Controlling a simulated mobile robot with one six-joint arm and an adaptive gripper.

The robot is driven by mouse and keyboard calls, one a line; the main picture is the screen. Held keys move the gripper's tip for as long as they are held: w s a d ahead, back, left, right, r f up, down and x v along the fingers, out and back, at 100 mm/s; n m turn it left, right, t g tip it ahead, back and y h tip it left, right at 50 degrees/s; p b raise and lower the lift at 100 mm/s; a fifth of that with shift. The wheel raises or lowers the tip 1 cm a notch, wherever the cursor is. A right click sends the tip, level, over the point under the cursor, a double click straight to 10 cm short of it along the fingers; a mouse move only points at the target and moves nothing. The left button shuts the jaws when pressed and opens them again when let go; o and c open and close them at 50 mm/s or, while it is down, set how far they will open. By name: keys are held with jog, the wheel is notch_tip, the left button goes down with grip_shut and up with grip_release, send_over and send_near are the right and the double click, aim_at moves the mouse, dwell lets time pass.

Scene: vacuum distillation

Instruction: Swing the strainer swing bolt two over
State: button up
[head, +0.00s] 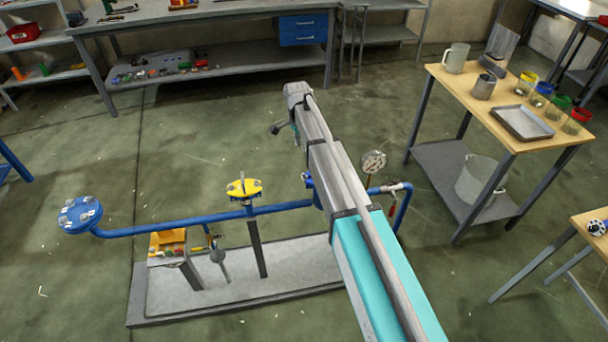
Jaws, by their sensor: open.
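My arm reaches up across the middle of the head view. My gripper (279,128) is at its far end, small and dark, and appears raised above the floor beyond the pipe rig. It is open, with nothing seen between its fingers. The rig has a blue pipe (170,225) with a yellow fitting (245,188) on a grey post. A blue round flanged cover (80,213) with several bolts is at the left end. Another blue part (308,181) is mostly hidden behind my arm. I cannot tell which fitting is the strainer, and swing bolt two cannot be made out.
A pressure gauge (373,162) and a valve (391,188) stand right of my arm. A small stand with an orange item (167,237) is on the rig's base plate (290,285). A wooden-topped table (455,82) with jars is at right. The floor behind the rig is clear.

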aim_at(304, 174)
jog(key=shift+s+d+f+b, duration=0.15)
jog(key=shift+s+f+b, duration=0.05)
jog(key=shift+f+b, duration=1.85)
jog(key=shift+s+d+f+b, duration=0.2)
jog(key=shift+f+b, duration=1.75)
jog(key=shift+f, duration=0.15)
jog(key=shift+s+d+f+b, duration=0.15)
jog(key=shift+s+f+b, duration=0.05)
jog(key=shift+f+b, duration=1.85)
grip_shut()
